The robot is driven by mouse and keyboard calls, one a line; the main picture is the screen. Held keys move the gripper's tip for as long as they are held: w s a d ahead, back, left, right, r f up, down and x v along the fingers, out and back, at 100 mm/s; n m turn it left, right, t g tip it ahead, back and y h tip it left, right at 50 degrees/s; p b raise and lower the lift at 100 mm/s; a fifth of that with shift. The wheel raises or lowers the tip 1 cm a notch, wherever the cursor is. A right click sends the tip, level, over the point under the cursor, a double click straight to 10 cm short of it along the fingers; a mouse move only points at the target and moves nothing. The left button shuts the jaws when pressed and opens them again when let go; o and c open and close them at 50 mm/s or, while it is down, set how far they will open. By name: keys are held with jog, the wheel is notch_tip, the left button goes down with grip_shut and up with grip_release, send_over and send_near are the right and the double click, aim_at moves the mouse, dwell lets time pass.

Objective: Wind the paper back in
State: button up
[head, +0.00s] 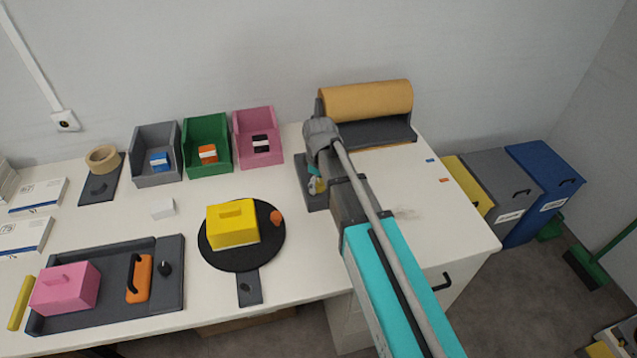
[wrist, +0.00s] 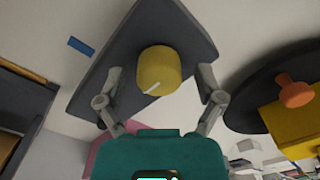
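A brown paper roll (head: 367,100) sits in a dark holder (head: 375,132) at the back right of the table. A thin tan edge shows along the holder's front; how far paper reaches out is hard to tell. In the wrist view, a round yellow knob (wrist: 157,68) with a white pointer line stands on a dark plate (wrist: 185,30). That plate also shows left of my arm in the head view (head: 315,200). My gripper (wrist: 158,92) is open, its fingers on either side of the knob with gaps. My arm hides most of the knob in the head view.
A black turntable (head: 240,262) with a yellow block (head: 232,224) and an orange knob (head: 277,217) stands left of my gripper. Grey, green and pink bins (head: 257,138) line the back. A dark tray (head: 110,310) lies front left. The table right of my arm is mostly clear.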

jog(key=shift+m, duration=0.5)
dwell(0.3)
